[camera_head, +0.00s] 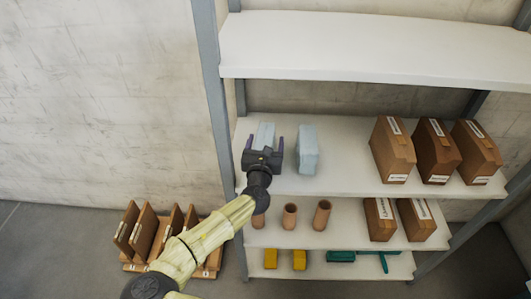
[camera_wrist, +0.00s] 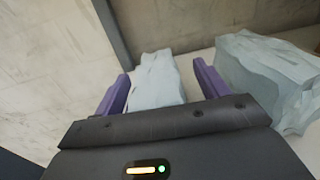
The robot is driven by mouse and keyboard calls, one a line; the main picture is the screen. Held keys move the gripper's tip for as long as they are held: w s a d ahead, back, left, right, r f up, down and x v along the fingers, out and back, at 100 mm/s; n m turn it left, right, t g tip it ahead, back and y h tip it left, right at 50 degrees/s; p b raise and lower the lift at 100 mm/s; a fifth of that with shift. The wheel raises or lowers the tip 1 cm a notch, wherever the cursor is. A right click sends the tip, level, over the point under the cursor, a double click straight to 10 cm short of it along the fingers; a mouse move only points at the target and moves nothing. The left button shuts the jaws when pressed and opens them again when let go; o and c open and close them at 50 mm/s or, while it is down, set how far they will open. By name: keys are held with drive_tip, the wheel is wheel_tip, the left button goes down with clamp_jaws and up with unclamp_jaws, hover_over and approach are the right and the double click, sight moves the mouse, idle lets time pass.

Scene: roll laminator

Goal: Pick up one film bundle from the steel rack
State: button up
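Two pale blue film bundles stand on the second shelf of the steel rack (camera_head: 365,50). The left film bundle (camera_head: 265,133) is at my gripper (camera_head: 263,150); the right film bundle (camera_head: 306,150) stands apart to its right. In the wrist view, the left bundle (camera_wrist: 156,80) lies between my two purple fingers, with visible gaps at its sides. My gripper (camera_wrist: 160,90) is open around its near end and holds nothing. The right bundle (camera_wrist: 268,75) is just beyond the right finger. The lower part of the left bundle is hidden behind my gripper.
Brown boxes (camera_head: 392,150) stand on the same shelf at right. Cardboard tubes (camera_head: 290,217), more boxes (camera_head: 380,219) and yellow blocks (camera_head: 299,260) are on lower shelves. A rack post (camera_head: 211,80) rises left of my gripper. A wooden stand (camera_head: 170,240) is on the floor.

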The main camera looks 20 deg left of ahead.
drive_tip(key=shift+a, duration=0.2)
drive_tip(key=c, duration=0.9)
wheel_tip(320, 180, up, 10)
drive_tip(key=shift+r, duration=0.1)
drive_tip(key=shift+c, duration=0.2)
